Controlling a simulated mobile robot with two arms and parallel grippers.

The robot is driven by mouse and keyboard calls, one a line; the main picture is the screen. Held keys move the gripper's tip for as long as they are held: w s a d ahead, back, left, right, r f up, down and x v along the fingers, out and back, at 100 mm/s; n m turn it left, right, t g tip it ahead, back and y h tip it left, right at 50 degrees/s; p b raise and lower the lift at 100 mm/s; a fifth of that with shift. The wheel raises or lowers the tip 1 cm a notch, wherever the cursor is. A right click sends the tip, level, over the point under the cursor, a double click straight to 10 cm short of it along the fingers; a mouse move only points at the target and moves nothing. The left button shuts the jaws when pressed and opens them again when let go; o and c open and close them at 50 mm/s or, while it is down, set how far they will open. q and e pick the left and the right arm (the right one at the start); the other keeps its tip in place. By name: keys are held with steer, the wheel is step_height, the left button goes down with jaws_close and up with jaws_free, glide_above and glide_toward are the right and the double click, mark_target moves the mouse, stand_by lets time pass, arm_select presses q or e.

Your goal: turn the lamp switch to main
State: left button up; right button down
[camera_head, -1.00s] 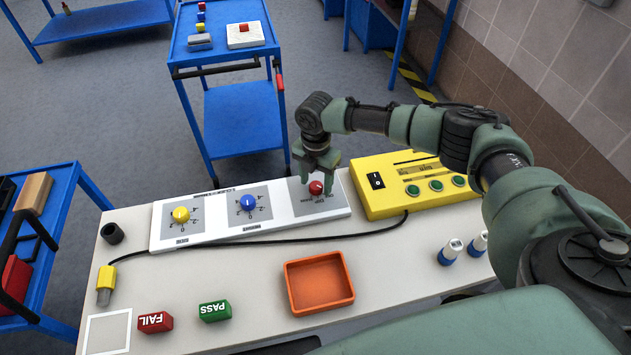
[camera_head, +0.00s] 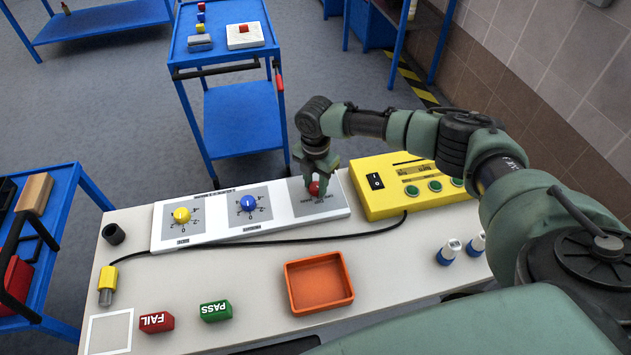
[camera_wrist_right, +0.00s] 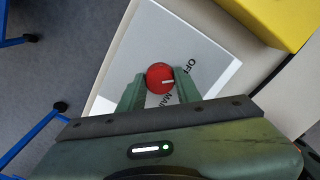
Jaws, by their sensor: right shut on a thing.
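The lamp switch is a red round knob (camera_head: 314,188) at the right end of the white panel (camera_head: 210,236). My right gripper (camera_head: 316,182) comes down over it from above and is shut on it. In the right wrist view the red knob (camera_wrist_right: 160,78) sits between the two green fingers of the gripper (camera_wrist_right: 160,88). My left gripper is not in view.
A yellow box (camera_head: 398,186) with green buttons stands right of the panel. A blue knob (camera_head: 247,203) and a yellow knob (camera_head: 181,215) sit left on the panel. A black cable (camera_head: 270,240) runs in front. An orange tray (camera_head: 319,283) and red and green blocks lie nearer.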

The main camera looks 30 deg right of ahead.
steer(key=m+p, duration=0.3)
steer(key=m, duration=0.1)
steer(key=shift+r, duration=0.15)
steer(key=m+p, duration=0.3)
steer(key=m, duration=0.1)
steer(key=shift+m, duration=0.3)
steer(key=m+p, duration=0.2)
steer(key=m, duration=0.2)
steer(key=shift+m, duration=0.3)
steer(key=shift+m+p, duration=1)
steer(key=shift+m, duration=0.9)
steer(key=c, duration=1)
jaws_free()
